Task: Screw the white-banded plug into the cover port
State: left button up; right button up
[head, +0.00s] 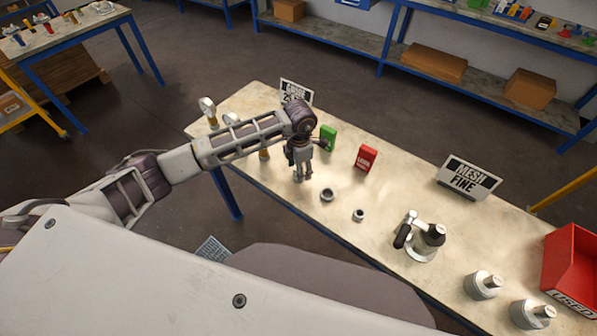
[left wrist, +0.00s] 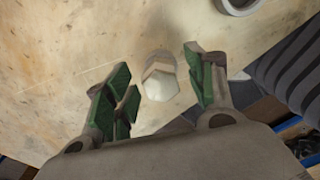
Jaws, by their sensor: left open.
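In the left wrist view a pale hex-headed plug (left wrist: 160,82) stands on the table between my left gripper's green-padded fingers (left wrist: 158,70). The fingers are open, one on each side of it, with gaps showing. Whether it carries the white band is not clear. In the head view my left gripper (head: 302,175) points down over the table's left half and hides the plug. A metal vessel with a dark-handled fitting (head: 422,241) stands to the right; I cannot make out a cover port on it. My right gripper is not in view.
A green box (head: 328,138) and red box (head: 367,158) stand behind. Two lidded vessels (head: 483,285) (head: 532,315), a red bin (head: 572,265) and a MESH FINE sign (head: 468,178) are at right.

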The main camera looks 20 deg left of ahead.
pick_arm(q)
jog(key=shift+c, duration=0.3)
jog(key=c, duration=1.1)
jog(key=shift+r, duration=0.2)
jog(key=shift+c, duration=0.2)
jog(key=shift+r+b, duration=1)
jog(key=shift+r, duration=3.85)
jog(key=shift+d, duration=0.1)
